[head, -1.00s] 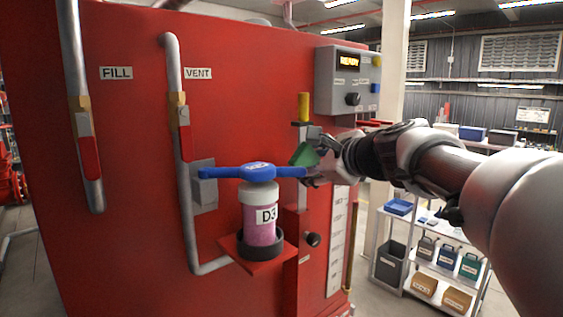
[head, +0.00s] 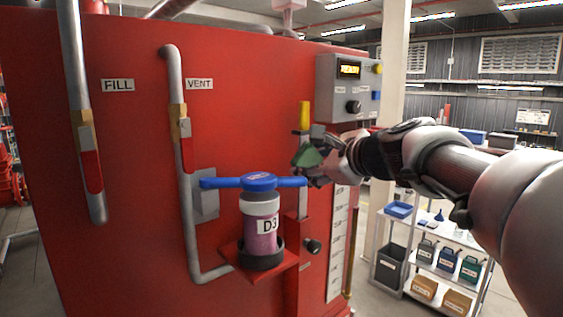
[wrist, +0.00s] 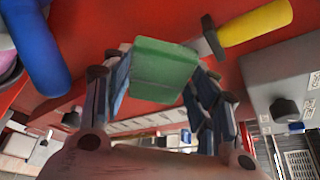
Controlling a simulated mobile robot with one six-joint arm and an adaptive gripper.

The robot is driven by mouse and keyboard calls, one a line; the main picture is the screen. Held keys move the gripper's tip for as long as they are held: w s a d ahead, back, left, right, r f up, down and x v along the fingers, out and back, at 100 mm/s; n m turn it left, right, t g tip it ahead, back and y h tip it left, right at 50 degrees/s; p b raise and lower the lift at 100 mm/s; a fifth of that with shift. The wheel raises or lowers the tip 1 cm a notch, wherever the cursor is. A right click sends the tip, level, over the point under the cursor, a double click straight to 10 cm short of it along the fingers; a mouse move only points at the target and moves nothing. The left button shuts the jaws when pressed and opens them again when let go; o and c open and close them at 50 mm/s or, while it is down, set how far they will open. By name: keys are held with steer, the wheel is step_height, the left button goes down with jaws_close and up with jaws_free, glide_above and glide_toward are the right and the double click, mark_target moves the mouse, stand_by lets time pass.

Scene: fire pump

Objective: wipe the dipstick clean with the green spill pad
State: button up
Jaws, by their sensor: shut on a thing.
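The green spill pad (head: 309,158) is gripped in my gripper (head: 310,167), in front of the red tank. In the wrist view the pad (wrist: 162,70) sits between the two fingers of my gripper (wrist: 158,80). The dipstick shows as a yellow handle (head: 304,115) standing upright on the tank front, just above the pad. The handle is also in the wrist view (wrist: 256,23), up and to the right of the pad and apart from it. The rest of the dipstick is hidden or cannot be made out.
A blue T-handle (head: 258,181) on the canister marked D3 (head: 262,222) is close left of my gripper. The grey control box (head: 348,88) is above right. FILL and VENT pipes with red levers (head: 187,153) are at left. A shelf (head: 432,268) stands right.

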steer(key=shift+s+d, duration=0.3)
steer(key=shift+s, duration=0.1)
steer(key=s+d+b, duration=0.2)
steer(key=s+d, duration=0.1)
steer(key=s, duration=0.2)
steer(key=shift+d, duration=0.25)
stand_by(0.3)
steer(key=shift+s+d+b, duration=0.45)
steer(key=shift+s+d, duration=0.4)
steer(key=shift+s, duration=0.3)
